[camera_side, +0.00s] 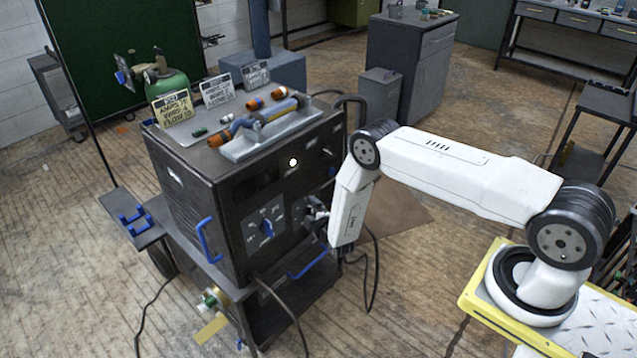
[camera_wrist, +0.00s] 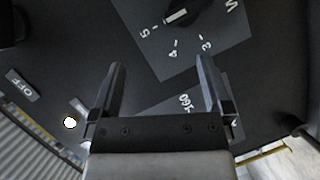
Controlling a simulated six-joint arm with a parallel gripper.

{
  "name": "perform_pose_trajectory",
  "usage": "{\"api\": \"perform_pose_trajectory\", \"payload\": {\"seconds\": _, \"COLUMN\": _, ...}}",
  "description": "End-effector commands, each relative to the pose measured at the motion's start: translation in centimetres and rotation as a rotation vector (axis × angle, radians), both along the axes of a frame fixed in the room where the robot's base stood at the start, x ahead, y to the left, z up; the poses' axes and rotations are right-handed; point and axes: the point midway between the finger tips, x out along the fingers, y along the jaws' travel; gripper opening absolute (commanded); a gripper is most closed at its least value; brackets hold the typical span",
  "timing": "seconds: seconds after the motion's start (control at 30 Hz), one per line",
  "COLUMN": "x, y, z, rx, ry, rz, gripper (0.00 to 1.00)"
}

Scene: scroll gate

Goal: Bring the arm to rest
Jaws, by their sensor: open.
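My gripper (camera_side: 317,216) is at the right part of the front panel of a black machine (camera_side: 190,215) in the side view. In the wrist view my gripper (camera_wrist: 161,66) is open, its two dark fingers apart with nothing between them. A grey dial plate (camera_wrist: 205,45) with the numbers 3, 4 and 5 and a black knob (camera_wrist: 185,10) lies ahead of the fingers. The side view does not show clearly whether the fingertips touch the panel.
A blue knob (camera_side: 267,228) sits on the panel left of my gripper. A blue handle (camera_side: 206,240) stands out at the machine's front left edge. A torch (camera_side: 262,118) lies in a grey tray on top. Dark cables (camera_side: 372,270) hang below my wrist. Open floor lies right of the machine.

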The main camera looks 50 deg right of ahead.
Motion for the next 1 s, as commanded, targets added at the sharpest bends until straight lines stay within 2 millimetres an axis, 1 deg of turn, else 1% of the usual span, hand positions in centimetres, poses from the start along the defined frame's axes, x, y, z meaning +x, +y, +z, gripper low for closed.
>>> {"api": "perform_pose_trajectory", "payload": {"seconds": 0.03, "x": 0.6, "y": 0.2, "z": 1.1, "rx": 0.041, "ry": 0.008, "rz": 0.000, "gripper": 1.00}}
{"api": "perform_pose_trajectory", "payload": {"seconds": 0.2, "x": 1.5, "y": 1.0, "z": 3.7, "rx": 0.175, "ry": 0.055, "rz": -0.001, "gripper": 1.00}}
{"api": "perform_pose_trajectory", "payload": {"seconds": 0.5, "x": 1.8, "y": 2.5, "z": 7.9, "rx": 0.355, "ry": 0.135, "rz": -0.007, "gripper": 1.00}}
{"api": "perform_pose_trajectory", "payload": {"seconds": 0.77, "x": 0.9, "y": 3.9, "z": 11.6, "rx": 0.500, "ry": 0.212, "rz": -0.027, "gripper": 1.00}}
{"api": "perform_pose_trajectory", "payload": {"seconds": 0.87, "x": 0.2, "y": 4.5, "z": 13.2, "rx": 0.559, "ry": 0.247, "rz": -0.042, "gripper": 1.00}}
{"api": "perform_pose_trajectory", "payload": {"seconds": 1.0, "x": -1.3, "y": 5.3, "z": 15.5, "rx": 0.643, "ry": 0.304, "rz": -0.069, "gripper": 1.00}}
